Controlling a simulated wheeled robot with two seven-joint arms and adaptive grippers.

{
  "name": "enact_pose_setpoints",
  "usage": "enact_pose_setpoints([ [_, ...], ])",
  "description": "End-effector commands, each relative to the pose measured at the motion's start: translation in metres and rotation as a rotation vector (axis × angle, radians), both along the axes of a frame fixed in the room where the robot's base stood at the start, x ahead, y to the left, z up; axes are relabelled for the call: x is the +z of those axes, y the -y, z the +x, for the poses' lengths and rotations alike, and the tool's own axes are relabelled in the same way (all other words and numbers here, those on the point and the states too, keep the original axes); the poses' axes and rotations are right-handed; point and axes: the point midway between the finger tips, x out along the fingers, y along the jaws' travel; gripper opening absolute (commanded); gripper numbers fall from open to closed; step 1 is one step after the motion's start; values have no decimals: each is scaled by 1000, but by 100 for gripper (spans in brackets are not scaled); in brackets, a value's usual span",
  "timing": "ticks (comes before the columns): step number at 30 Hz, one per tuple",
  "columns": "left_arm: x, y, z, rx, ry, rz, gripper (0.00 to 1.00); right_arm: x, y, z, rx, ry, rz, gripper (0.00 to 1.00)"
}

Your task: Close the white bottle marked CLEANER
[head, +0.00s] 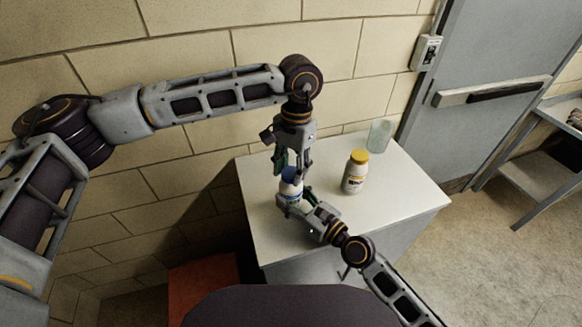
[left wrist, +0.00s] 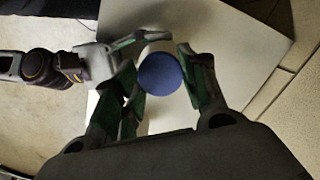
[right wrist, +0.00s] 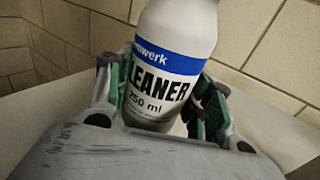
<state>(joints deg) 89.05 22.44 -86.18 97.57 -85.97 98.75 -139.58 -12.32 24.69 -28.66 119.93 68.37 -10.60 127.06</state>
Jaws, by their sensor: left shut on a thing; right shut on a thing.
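The white bottle (right wrist: 172,30) with a blue band and the word CLEANER stands upright on the white cabinet top. In the head view the bottle (head: 289,190) is partly hidden by both grippers. Its round blue cap (left wrist: 160,74) is at the bottle's top; I cannot tell whether it is screwed down. My left gripper (head: 293,167) points down from above, shut on the cap, with a finger on either side. My right gripper (head: 289,200) comes in low from the front right and is shut on the bottle's body; its fingers flank the label in the right wrist view.
A white jar with a yellow lid (head: 355,172) stands right of the grippers. A clear glass (head: 380,135) stands at the back right corner. The cabinet top (head: 405,190) is free at the right. A brick wall is behind, and a red box (head: 203,283) is below left.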

Motion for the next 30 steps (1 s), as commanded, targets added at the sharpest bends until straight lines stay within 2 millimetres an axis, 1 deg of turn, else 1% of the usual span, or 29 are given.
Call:
enact_pose_setpoints([
  [9, 1, 0, 0, -268, 2, 0, 35, -1, 0, 0, 1, -1, -1, 0],
  [15, 1, 0, 0, -395, 1, 1, 35, -1, 0, 0, 1, -1, -1, 0],
  [26, 1, 0, 0, -417, 1, 1, 35, -1, 0, 0, 1, -2, -2, 0],
  [27, 1, 0, 0, -416, 1, 1, 46, -1, 0, 0, 1, -2, -2, 0],
  [30, 0, 0, 0, -416, 0, 0, 59, -1, 0, 0, 1, -2, -2, 0],
])
